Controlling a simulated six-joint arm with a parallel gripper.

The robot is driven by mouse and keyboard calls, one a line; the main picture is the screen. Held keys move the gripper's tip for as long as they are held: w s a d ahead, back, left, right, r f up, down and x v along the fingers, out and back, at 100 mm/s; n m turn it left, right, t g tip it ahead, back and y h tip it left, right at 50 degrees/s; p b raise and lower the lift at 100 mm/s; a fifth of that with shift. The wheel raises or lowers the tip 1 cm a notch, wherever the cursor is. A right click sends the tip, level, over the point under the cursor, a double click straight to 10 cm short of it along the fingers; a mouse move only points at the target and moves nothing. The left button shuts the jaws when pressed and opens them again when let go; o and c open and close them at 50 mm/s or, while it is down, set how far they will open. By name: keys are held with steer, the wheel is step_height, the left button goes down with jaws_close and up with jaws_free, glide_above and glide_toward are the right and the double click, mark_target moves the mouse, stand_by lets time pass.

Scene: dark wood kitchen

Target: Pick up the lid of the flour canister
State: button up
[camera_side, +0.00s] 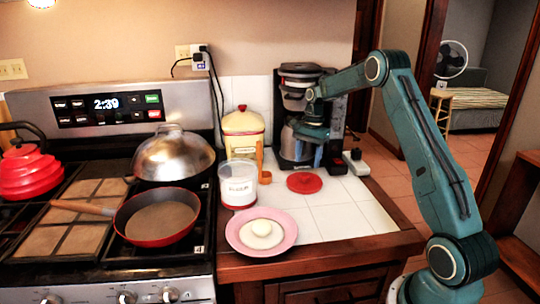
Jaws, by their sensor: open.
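My gripper (307,160) points down above the lid, in front of the coffee maker. Its jaws are open and nothing shows between them. The lid is in full view, and I see no contact between it and my gripper.
A coffee maker (297,95) stands behind my gripper. A yellow jar (243,125) with a red knob is behind the canister. A pink plate (261,245) with a white round item is in front. Bare tiles lie right of the lid. The stove (105,275) is at left.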

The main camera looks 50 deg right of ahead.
mark_target(305, 175)
steer(key=shift+w+a+f, duration=0.1)
steer(key=shift+a+f, duration=0.1)
steer(key=shift+f, duration=1.15)
steer(key=shift+a+f, duration=0.2)
steer(key=shift+f, duration=1.1)
steer(key=c, duration=1)
